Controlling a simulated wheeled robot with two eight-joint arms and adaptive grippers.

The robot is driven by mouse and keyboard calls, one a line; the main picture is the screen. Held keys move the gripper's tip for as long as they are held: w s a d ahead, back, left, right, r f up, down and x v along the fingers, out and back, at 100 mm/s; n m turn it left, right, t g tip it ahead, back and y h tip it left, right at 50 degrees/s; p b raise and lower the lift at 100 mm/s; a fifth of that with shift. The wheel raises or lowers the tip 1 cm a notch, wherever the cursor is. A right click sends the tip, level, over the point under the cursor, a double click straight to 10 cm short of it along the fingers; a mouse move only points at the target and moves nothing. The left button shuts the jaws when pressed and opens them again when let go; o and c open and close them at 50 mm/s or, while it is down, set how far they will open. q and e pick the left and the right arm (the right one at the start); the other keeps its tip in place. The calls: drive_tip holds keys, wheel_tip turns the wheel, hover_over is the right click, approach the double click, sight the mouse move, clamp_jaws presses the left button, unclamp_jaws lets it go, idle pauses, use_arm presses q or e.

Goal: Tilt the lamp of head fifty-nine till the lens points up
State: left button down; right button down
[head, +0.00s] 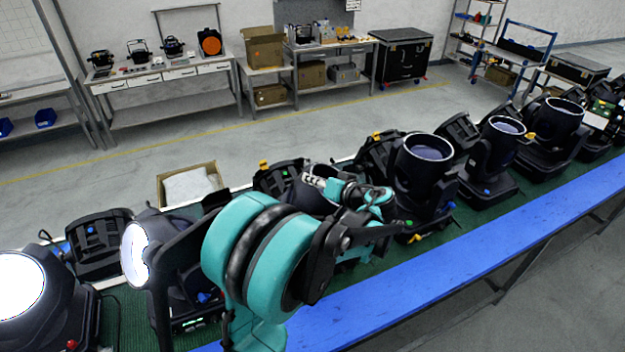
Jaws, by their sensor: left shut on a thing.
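My left gripper (346,190) reaches over the row of moving heads, with my teal arm in front of it. It is shut on the lamp (300,191) of the head behind the arm. That lamp's dark round rim shows just left of the fingers; the arm hides much of its body and base. I cannot read a number on it, nor tell exactly how far its lens is tilted. My right gripper is not in view.
To the left, two heads have glowing lenses: one facing sideways (134,254), one at the edge (20,285). To the right, a head (425,157) and several others have lenses up. A blue rail (470,246) edges the green bench. A cardboard box (190,184) stands behind.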

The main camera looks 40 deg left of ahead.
use_arm(q)
drive_tip(key=shift+s+a, duration=0.1)
drive_tip(key=shift+s+a+n+h+p, duration=0.3)
drive_tip(key=shift+s+a+n+h, duration=0.1)
drive_tip(key=shift+s+a, duration=0.15)
drive_tip(key=s+a+h, duration=0.1)
drive_tip(key=s+a+f+n+t+h, duration=0.1)
drive_tip(key=shift+a, duration=0.3)
drive_tip(key=shift+s+a+f+n+t+h, duration=0.3)
drive_tip(key=shift+a+f+n+h, duration=0.1)
drive_tip(key=shift+a+n, duration=0.1)
drive_tip(key=shift+s+a+f, duration=0.3)
drive_tip(key=shift+s+f, duration=0.05)
drive_tip(key=shift+a, duration=0.1)
drive_tip(key=c, duration=1.6)
unclamp_jaws()
drive_tip(key=shift+s, duration=0.1)
drive_tip(key=shift+c, duration=0.2)
drive_tip(key=shift+a, duration=0.15)
